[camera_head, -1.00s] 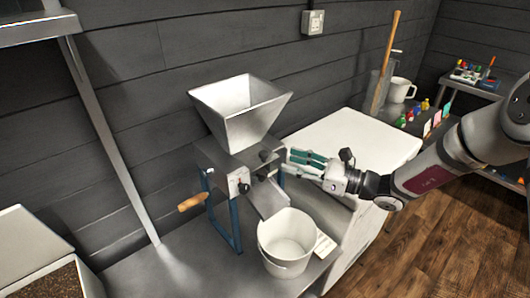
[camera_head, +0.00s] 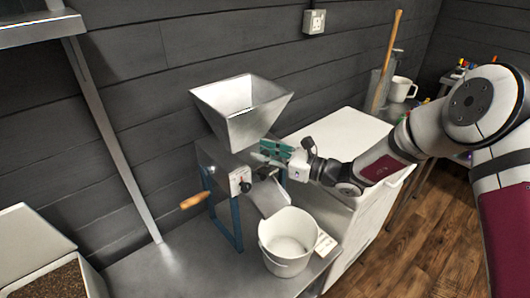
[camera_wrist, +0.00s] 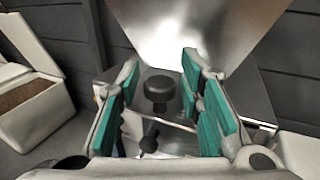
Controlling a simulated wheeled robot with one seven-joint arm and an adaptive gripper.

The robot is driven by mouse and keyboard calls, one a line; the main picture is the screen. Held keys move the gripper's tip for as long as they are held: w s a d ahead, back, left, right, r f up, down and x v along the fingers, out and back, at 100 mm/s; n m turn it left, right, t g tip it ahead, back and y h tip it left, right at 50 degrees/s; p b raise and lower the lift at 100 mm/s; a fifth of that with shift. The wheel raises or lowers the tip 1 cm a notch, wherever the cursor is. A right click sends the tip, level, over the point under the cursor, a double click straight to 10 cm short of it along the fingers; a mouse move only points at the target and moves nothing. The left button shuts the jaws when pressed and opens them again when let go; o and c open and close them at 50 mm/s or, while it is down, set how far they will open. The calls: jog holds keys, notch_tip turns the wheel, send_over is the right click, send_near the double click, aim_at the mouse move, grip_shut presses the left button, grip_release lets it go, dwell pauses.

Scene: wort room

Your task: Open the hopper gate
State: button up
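The grain mill has a metal hopper (camera_head: 241,112) on a box-like body on blue legs. In the wrist view the hopper (camera_wrist: 195,30) fills the top middle. Below it a black knob (camera_wrist: 159,88) stands on a pale metal plate (camera_wrist: 158,130), which I take to be the gate. A second, smaller dark knob (camera_wrist: 149,144) shows lower down. My gripper (camera_head: 265,152) is at the right side of the mill, under the hopper. In the wrist view my gripper (camera_wrist: 160,78) is open, with teal pads left and right of the black knob; contact cannot be told.
A white bucket (camera_head: 287,243) stands below the mill's chute (camera_head: 269,197). A wooden crank handle (camera_head: 194,201) sticks out at left. A grain bin (camera_head: 40,250) is at lower left. A white-topped cabinet (camera_head: 345,140) stands behind my forearm.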

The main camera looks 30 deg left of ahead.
grip_shut()
jog(key=shift+d, duration=0.1)
jog(key=d, duration=0.1)
jog(key=s+d+p, duration=0.1)
jog(key=d, duration=0.1)
jog(key=shift+s+d+p, duration=0.25)
jog(key=shift+s+p, duration=0.05)
jog(key=shift+p, duration=0.05)
jog(key=shift+o, duration=2.3)
grip_release()
